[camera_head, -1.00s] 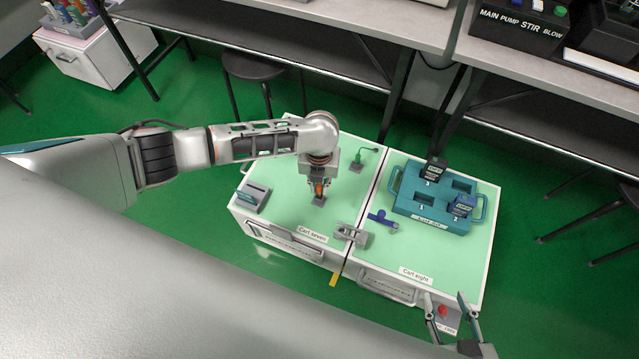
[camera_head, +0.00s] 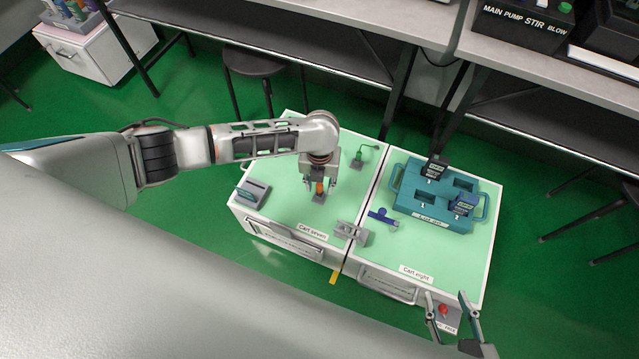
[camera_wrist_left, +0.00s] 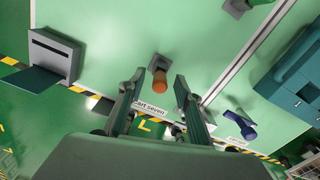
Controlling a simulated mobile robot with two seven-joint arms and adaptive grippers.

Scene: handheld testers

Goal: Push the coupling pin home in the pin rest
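The orange coupling pin (camera_head: 319,187) stands in the small grey pin rest (camera_head: 318,198) on cart seven. In the left wrist view the pin (camera_wrist_left: 159,83) shows its orange end, with the grey rest (camera_wrist_left: 157,62) behind it. My left gripper (camera_head: 319,184) is above the rest, its fingers spread on both sides of the pin. In the left wrist view the fingertips (camera_wrist_left: 158,77) show gaps to the pin on both sides. How deep the pin sits cannot be told.
A grey slotted box (camera_head: 253,193) stands left on cart seven, a green hooked piece (camera_head: 364,154) behind. A grey bracket (camera_head: 351,232) lies near the seam, a blue piece (camera_head: 381,217) beside it. A teal crate (camera_head: 430,208) with dark blocks stands on cart eight.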

